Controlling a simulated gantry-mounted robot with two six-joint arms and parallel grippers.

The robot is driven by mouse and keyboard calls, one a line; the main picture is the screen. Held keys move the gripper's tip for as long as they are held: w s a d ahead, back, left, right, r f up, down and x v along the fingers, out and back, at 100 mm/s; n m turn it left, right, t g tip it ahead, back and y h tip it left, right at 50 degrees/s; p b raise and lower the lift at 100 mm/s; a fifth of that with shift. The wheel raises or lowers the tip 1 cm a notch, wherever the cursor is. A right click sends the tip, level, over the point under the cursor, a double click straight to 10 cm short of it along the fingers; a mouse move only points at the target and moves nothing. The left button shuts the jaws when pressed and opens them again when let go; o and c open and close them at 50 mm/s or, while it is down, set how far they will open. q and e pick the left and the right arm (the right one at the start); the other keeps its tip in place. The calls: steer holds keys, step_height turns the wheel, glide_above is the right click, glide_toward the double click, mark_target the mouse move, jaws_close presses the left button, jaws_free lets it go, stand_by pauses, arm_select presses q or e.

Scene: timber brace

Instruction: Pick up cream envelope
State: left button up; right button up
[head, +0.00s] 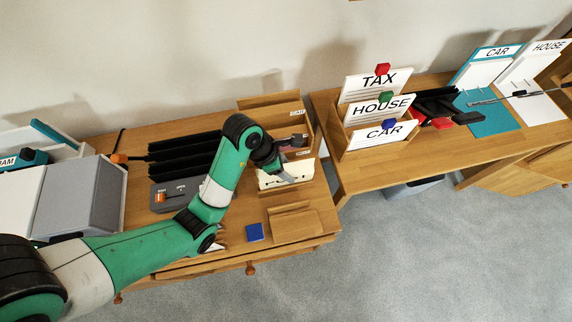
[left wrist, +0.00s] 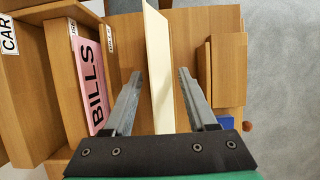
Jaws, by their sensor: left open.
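The cream envelope (left wrist: 159,60) stands on edge in the left wrist view, between the two fingers of my left gripper (left wrist: 161,75). The fingers are apart, with a gap visible on both sides of the envelope. In the head view my left gripper (head: 291,160) is over the right part of the left desk, beside the wooden sorter. A cream panel with dark marks (head: 271,181) shows just below it there, partly hidden by the gripper. My right gripper is not in view.
A pink BILLS card (left wrist: 92,75) stands in the wooden sorter to the left in the wrist view. A small wooden holder (head: 292,218) and a blue block (head: 254,232) sit near the desk's front edge. TAX, HOUSE and CAR cards stand in another sorter (head: 345,141) farther right.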

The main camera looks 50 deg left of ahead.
arm_select(q)
steer(key=shift+f, duration=0.2)
stand_by(0.3)
jaws_close()
stand_by(1.3)
